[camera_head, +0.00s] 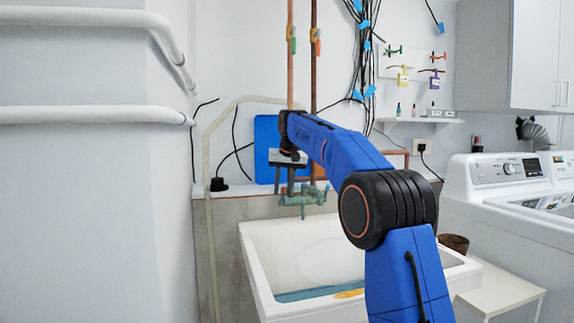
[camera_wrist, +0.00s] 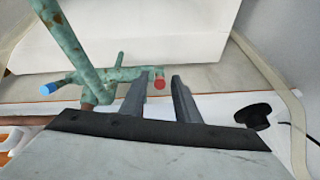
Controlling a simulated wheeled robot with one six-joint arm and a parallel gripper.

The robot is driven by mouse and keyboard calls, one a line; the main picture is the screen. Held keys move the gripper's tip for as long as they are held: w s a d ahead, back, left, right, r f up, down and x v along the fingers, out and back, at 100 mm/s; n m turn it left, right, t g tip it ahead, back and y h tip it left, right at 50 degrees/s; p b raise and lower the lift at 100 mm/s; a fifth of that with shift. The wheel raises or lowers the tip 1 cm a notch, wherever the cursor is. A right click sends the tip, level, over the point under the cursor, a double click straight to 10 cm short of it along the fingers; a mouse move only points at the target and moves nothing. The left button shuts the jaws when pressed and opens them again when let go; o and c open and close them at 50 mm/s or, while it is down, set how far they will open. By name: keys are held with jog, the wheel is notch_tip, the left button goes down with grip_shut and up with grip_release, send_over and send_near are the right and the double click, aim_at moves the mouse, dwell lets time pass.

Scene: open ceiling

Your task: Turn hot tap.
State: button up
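A green, weathered tap (camera_head: 302,200) stands at the back of the white sink. In the wrist view the tap body (camera_wrist: 115,74) has a blue-ended handle (camera_wrist: 48,89) on the left and a red-ended hot handle (camera_wrist: 159,82) nearer the middle. My gripper (camera_head: 284,193) is just above the tap's left side in the head view. In the wrist view my gripper (camera_wrist: 162,87) is open, with its two fingers apart and the red handle showing between their tips, closer to the left finger. I cannot tell whether a finger touches it. The handles are hard to make out in the head view.
The white sink (camera_head: 262,268) holds some bluish water. Copper pipes (camera_head: 291,60) rise behind the tap. A blue panel (camera_head: 266,140) is on the wall. A black plug (camera_wrist: 253,116) lies right of my fingers in the wrist view. A washing machine (camera_head: 500,225) stands at right.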

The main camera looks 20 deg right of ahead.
jog(key=v, duration=1.5)
jog(key=shift+s+r, duration=0.1)
